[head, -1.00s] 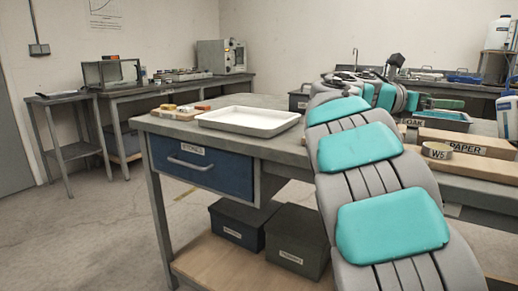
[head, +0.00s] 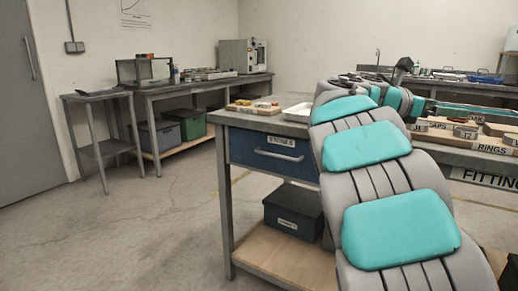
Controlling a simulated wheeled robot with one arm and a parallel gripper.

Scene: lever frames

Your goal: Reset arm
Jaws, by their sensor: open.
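My own arm (head: 402,222), grey with teal pads, rises from the lower right. It bends over the workbench, and its far part runs out to the right edge of the head view. My gripper is not in view, so its jaws and anything near them are hidden from me. The grey-topped workbench (head: 255,123) with a blue drawer (head: 262,155) stands behind and left of my arm. The drawer looks shut.
A white tray (head: 297,113) and a wooden board (head: 250,108) with small items lie on the bench. A dark lidded box (head: 292,213) sits on its lower shelf. Labelled ring holders stand at right. Open floor (head: 140,230) lies at left; a grey door (head: 25,110) is beyond.

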